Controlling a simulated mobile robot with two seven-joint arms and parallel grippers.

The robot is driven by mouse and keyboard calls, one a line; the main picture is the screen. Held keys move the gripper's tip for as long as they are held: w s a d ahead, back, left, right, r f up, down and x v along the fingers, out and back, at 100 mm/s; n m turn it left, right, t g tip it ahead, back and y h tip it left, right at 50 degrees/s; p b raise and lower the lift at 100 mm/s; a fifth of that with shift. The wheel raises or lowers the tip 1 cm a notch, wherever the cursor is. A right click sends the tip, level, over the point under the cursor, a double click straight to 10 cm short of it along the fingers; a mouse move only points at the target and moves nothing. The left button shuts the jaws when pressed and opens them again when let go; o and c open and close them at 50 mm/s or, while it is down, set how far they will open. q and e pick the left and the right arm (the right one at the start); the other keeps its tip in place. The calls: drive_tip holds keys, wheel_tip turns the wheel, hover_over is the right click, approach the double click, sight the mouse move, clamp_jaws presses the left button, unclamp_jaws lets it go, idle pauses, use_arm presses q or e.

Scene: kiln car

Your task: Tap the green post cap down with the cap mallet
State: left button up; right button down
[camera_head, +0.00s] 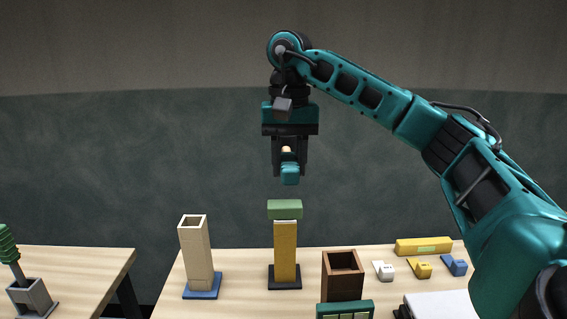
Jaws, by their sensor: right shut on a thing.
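The green post cap (285,208) sits on top of a yellow post (285,250) that stands upright on a dark base. A thin pale strip shows between cap and post. My right gripper (289,160) points down above the cap and is shut on the cap mallet (290,176). The mallet's teal head hangs just below the fingers, and a bit of pale handle shows between them. A visible gap separates the mallet head from the cap. My left gripper is not in view.
On the table, a hollow beige post (196,250) on a blue base stands left. A brown open box (342,274), a dark green tray (345,309), small white, yellow and blue pieces (420,268) and a yellow bar (424,246) lie right. A green-handled tool (9,246) stands in a grey holder on another table.

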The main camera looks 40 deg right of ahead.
drive_tip(key=shift+f+b, duration=0.95)
drive_tip(key=shift+f, duration=0.6)
drive_tip(key=shift+f+b, duration=0.45)
drive_tip(key=shift+f, duration=0.5)
drive_tip(key=shift+r, duration=0.1)
